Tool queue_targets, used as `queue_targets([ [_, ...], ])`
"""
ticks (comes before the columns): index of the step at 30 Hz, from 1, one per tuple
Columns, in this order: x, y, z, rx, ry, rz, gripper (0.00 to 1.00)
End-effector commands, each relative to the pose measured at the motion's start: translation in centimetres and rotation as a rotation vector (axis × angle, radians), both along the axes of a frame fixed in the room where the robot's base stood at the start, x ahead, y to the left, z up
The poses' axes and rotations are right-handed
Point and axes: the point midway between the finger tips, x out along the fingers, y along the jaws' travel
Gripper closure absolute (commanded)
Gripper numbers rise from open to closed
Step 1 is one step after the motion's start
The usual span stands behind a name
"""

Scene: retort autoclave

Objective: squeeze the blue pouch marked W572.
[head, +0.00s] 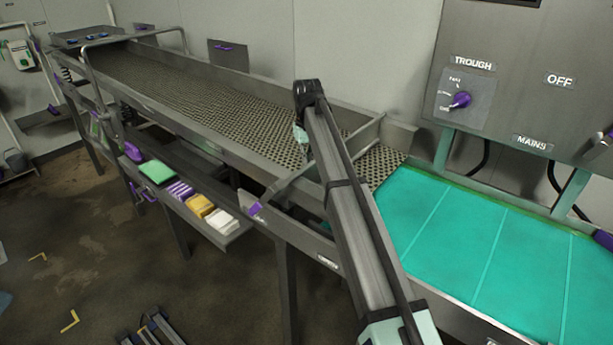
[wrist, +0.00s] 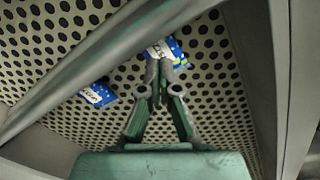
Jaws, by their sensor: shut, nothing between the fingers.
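Two blue pouches with white labels lie on the perforated trough floor in the wrist view. One blue pouch (wrist: 171,51) is at the fingertips of my gripper (wrist: 158,72), partly hidden behind them. The other blue pouch (wrist: 99,94) lies to the left, apart from the fingers. The label writing is too small and blurred to tell which is W572. My gripper is shut with nothing held between its fingers. Whether the fingertips touch the nearer pouch cannot be told. In the head view neither pouch can be made out; my arm crosses the trough.
The long perforated trough (head: 190,88) has raised metal side walls, and a metal bar (wrist: 60,85) crosses close to my gripper. A teal belt (head: 480,245) lies to the right, below a control panel (head: 520,75). A side shelf (head: 238,229) holds coloured blocks and cloths.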

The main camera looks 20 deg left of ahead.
Motion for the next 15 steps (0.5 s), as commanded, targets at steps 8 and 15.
queue_targets([
  [8, 0.1, 0.0, 2.3, 0.001, -0.001, 0.000, 1.00],
  [15, 0.1, 0.1, 3.9, 0.001, -0.001, 0.000, 1.00],
])
